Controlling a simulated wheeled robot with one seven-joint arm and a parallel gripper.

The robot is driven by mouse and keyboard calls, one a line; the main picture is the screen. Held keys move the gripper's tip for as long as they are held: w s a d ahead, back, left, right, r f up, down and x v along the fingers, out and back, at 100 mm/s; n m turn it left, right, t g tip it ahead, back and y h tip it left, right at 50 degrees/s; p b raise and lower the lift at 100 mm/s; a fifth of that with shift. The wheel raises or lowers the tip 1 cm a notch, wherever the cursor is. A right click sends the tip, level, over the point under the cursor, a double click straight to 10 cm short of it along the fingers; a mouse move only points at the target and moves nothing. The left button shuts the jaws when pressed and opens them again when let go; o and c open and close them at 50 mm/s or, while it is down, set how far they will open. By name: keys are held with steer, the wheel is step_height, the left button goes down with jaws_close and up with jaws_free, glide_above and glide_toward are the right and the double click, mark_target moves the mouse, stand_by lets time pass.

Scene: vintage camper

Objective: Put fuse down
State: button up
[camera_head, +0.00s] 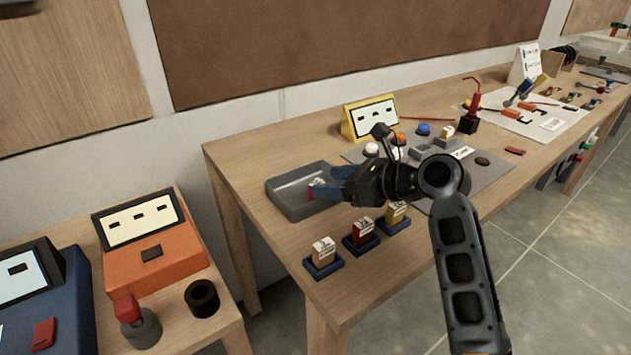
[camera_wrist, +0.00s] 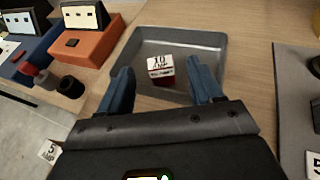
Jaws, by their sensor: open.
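A red fuse with a white label (camera_wrist: 161,69), reading 10 AMP, shows between my fingers in the wrist view. It is at the grey tray (camera_wrist: 183,39), and it looks to be inside it. In the head view the fuse (camera_head: 317,187) is partly hidden by my fingers. My gripper (camera_head: 325,189) is over the right part of the grey tray (camera_head: 283,204). Its two blue fingers (camera_wrist: 161,88) are open, one on each side of the fuse, with visible gaps. I cannot tell whether the fuse touches the tray floor.
Three labelled fuses, tan (camera_head: 323,251), red (camera_head: 362,231) and yellow (camera_head: 396,213), stand in blue holders at the table's front edge. An orange box (camera_head: 154,260) stands on the lower left table.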

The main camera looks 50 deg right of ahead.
steer(key=shift+v, duration=2.65)
